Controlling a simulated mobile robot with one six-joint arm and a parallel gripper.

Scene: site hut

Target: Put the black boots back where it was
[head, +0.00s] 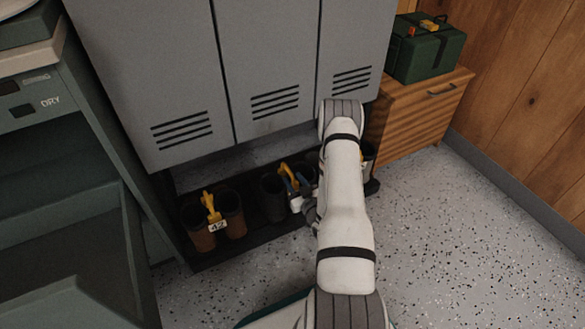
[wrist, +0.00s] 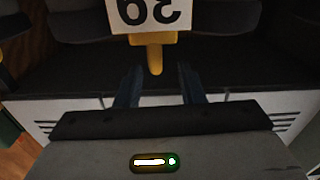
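A pair of black boots (head: 272,198) stands upright on the low rack under the lockers, its right boot partly hidden by my arm. A yellow clip (head: 286,171) sits at the pair. In the wrist view the dark boots (wrist: 228,17) appear upside down at the top, with the yellow clip (wrist: 154,50) and a white tag (wrist: 150,14) reading 39 between them. My gripper (wrist: 158,75) is open and empty, its two fingers apart on either side of the clip's lower end. It also shows in the head view (head: 297,190), close to the boots.
Brown boots (head: 231,213) with a yellow clip and a tag reading 42 stand at the rack's left. The dark rack (head: 215,258) lies below grey lockers (head: 180,80). A wooden cabinet (head: 412,122) carries a green box (head: 425,55). The speckled floor (head: 450,240) is clear at the right.

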